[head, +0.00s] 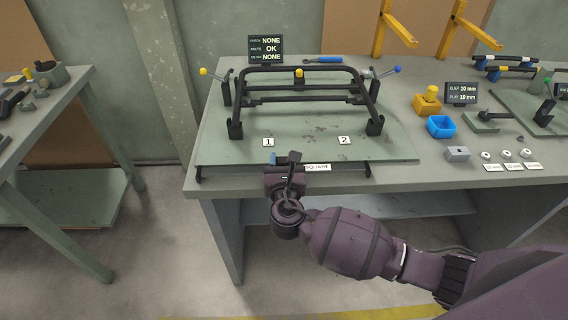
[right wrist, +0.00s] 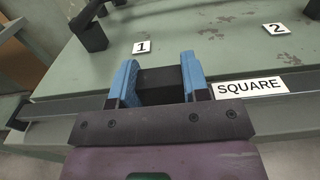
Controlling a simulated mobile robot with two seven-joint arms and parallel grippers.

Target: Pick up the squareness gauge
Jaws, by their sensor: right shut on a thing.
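The squareness gauge (head: 235,171) appears as a long dark bar along the front edge of the workbench, with short dark end pieces. A white SQUARE label (head: 317,167) is beside my gripper and also shows in the right wrist view (right wrist: 250,87). My right gripper (head: 284,158) is over the middle of the bar. In the right wrist view its blue fingers (right wrist: 160,85) are closed on a dark block, seemingly the gauge's grip; the bar (right wrist: 70,107) runs out to both sides. The fingers hide part of the block. My left gripper is not in view.
A black tube frame (head: 300,98) stands on the green plate (head: 220,150) just behind, with marks 1 and 2 before it. A blue bin (head: 441,127), a grey block (head: 458,154) and several small nuts are to the right. Open floor lies in front.

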